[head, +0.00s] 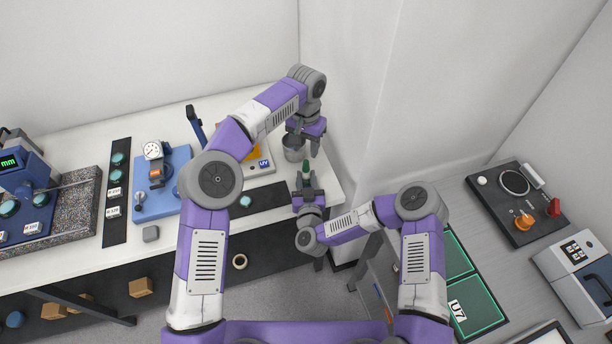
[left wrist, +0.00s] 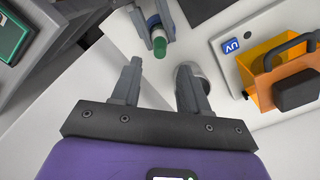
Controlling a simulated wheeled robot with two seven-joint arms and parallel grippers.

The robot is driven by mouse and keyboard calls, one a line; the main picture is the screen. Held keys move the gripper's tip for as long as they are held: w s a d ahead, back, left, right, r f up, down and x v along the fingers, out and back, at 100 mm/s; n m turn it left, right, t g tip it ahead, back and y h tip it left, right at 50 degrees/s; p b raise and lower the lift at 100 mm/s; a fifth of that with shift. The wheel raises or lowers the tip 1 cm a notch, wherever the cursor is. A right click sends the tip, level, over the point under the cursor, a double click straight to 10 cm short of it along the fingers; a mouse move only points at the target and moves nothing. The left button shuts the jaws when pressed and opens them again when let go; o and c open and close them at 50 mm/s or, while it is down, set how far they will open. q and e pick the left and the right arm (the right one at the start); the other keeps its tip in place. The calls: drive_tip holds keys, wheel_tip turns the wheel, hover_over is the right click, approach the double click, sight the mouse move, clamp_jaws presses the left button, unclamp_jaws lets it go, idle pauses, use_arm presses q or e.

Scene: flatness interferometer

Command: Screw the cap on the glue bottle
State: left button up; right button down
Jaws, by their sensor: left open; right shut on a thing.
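A small green bottle-like thing (head: 306,166), apparently the glue bottle, stands up from my right gripper (head: 307,187), which is shut on it near the table's right end. In the left wrist view its round green end (left wrist: 159,46) shows between the right gripper's grey fingers. My left gripper (head: 304,138) is open, with nothing seen between its fingers, just behind and above the green thing. The left wrist view shows its spread fingers (left wrist: 158,82) apart from the green thing. I cannot make out a separate cap.
A grey metal cup (head: 293,150) stands close beside the left gripper; in the left wrist view one finger partly covers it (left wrist: 201,80). Left of it is a UV unit (head: 262,168) with an orange shield (left wrist: 262,68). The wall is close on the right.

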sight(306, 161)
use_arm(q)
drive_tip(key=shift+f, duration=0.15)
wheel_tip(306, 161, down, 8)
drive_tip(key=shift+r, duration=0.1)
idle(0.4)
clamp_jaws()
idle(0.4)
drive_tip(key=shift+o, duration=0.6)
unclamp_jaws()
drive_tip(key=shift+r, duration=0.15)
